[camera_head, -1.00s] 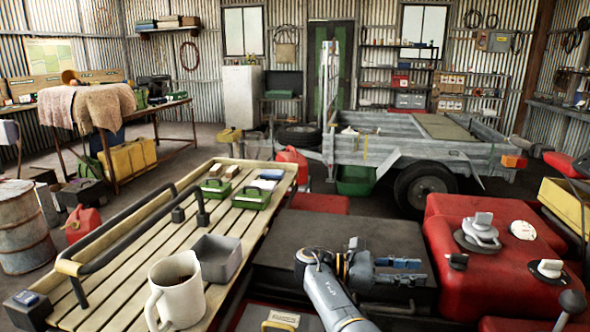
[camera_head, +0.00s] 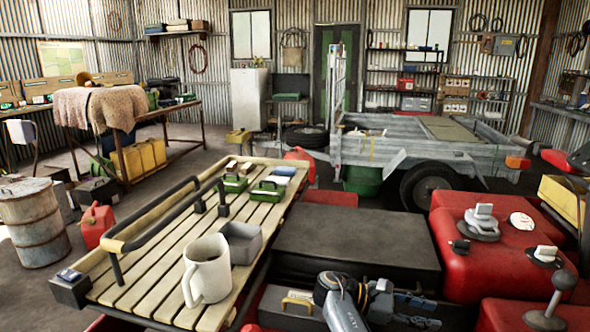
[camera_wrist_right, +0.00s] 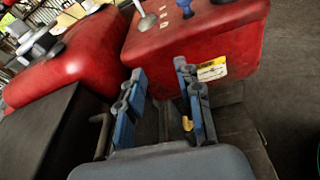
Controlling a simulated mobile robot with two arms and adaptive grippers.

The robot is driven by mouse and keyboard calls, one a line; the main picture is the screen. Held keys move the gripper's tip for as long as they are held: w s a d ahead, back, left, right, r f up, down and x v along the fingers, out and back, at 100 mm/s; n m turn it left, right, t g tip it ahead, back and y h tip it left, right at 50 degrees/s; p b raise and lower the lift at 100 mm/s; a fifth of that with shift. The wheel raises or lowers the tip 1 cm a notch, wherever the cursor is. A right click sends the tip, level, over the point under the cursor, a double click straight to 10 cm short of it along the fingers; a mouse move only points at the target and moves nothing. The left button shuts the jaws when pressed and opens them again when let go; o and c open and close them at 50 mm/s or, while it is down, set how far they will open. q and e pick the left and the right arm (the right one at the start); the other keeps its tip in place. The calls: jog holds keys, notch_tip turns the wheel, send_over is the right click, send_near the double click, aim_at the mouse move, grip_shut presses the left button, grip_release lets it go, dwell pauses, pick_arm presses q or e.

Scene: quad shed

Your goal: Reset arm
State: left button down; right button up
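My right gripper (camera_head: 410,309) is low in the head view, just in front of the black flat case (camera_head: 355,240) and left of the red tanks. In the right wrist view its two blue-grey fingers (camera_wrist_right: 160,85) stand apart with nothing between them. They point towards a red tank (camera_wrist_right: 195,45) with a yellow and white label. My left gripper is in neither view.
A slatted wooden rack (camera_head: 165,255) at left holds a white mug (camera_head: 207,270), a grey bin (camera_head: 241,243) and green boxes (camera_head: 269,190). Red tanks (camera_head: 490,245) with knobs and a lever (camera_head: 552,300) crowd the right. A trailer (camera_head: 420,150) stands behind.

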jog(key=s+d+f+m+t+y, duration=0.25)
jog(key=s+f+m+y, duration=0.55)
jog(key=s+f, duration=1.15)
jog(key=s+a+r+m+t+y, duration=0.2)
jog(key=s+a+y, duration=0.25)
jog(key=s, duration=0.25)
jog(key=s+a+r+m+t+y, duration=0.2)
jog(key=s+a+m+y, duration=0.1)
jog(key=s+a, duration=0.35)
notch_tip(320, 180, down, 22)
jog(key=s+g+p, duration=0.1)
jog(key=g+p, duration=0.1)
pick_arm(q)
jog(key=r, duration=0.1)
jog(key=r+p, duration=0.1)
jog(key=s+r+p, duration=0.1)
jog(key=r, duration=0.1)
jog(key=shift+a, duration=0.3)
pick_arm(e)
jog(key=s+d+f+g, duration=0.1)
jog(key=s+d+f, duration=0.2)
jog(key=s+f, duration=1.3)
jog(key=shift+s+d+n, duration=0.15)
jog(key=shift+s+n, duration=0.25)
jog(key=shift+s, duration=0.35)
